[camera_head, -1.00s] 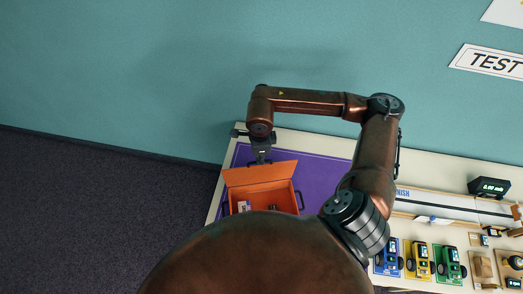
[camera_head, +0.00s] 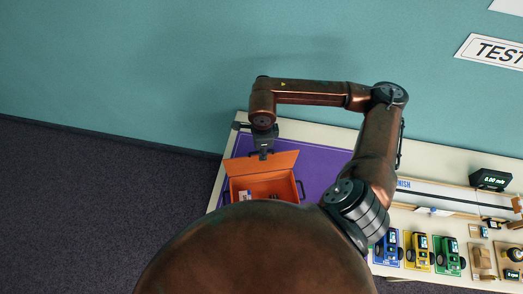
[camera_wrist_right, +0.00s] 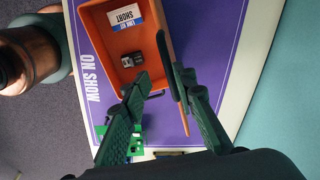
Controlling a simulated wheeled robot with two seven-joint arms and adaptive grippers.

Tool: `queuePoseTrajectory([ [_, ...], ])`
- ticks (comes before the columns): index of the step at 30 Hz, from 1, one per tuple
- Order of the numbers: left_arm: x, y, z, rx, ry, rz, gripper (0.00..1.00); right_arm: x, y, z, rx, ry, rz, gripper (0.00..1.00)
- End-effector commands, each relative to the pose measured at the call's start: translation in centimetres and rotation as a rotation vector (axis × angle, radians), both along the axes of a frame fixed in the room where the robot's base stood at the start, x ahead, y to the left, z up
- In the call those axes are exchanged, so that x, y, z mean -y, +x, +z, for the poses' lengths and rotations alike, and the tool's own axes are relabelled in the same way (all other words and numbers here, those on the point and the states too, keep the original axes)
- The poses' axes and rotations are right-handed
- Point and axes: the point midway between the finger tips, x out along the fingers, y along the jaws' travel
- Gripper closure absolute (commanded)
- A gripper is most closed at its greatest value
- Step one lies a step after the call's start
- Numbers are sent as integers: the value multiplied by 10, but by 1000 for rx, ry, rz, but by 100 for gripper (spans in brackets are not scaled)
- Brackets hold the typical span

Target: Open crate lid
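The orange crate (camera_head: 297,190) stands on a purple mat, and its inside shows from above. Its orange lid (camera_head: 262,165) is raised at the wall side of the crate. In the right wrist view the lid (camera_wrist_right: 168,62) is seen nearly edge-on, and the open crate (camera_wrist_right: 95,40) lies to its left. My right gripper (camera_wrist_right: 162,82) is open, its fingers apart on either side of the lid, nearer the right finger. I cannot tell whether that finger touches it. In the head view the right gripper (camera_head: 263,155) is just behind the lid. My left gripper is not in view.
In the crate are a white-and-blue label card (camera_wrist_right: 125,17) and small dark parts (camera_wrist_right: 132,59). The purple mat (camera_head: 325,165) has bare room right of the crate. Blue (camera_head: 388,250), yellow (camera_head: 417,252) and green (camera_head: 448,256) toy cars stand further right. The teal wall is close behind.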

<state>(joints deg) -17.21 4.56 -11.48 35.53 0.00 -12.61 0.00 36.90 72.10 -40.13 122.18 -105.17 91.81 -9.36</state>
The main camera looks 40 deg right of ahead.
Motion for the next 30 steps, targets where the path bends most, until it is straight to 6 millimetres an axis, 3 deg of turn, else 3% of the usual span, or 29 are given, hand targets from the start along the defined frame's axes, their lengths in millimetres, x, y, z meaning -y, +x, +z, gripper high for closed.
queuePoseTrajectory([
  [30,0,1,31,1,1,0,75,-10,-19,67,3,-1,0,75],
])
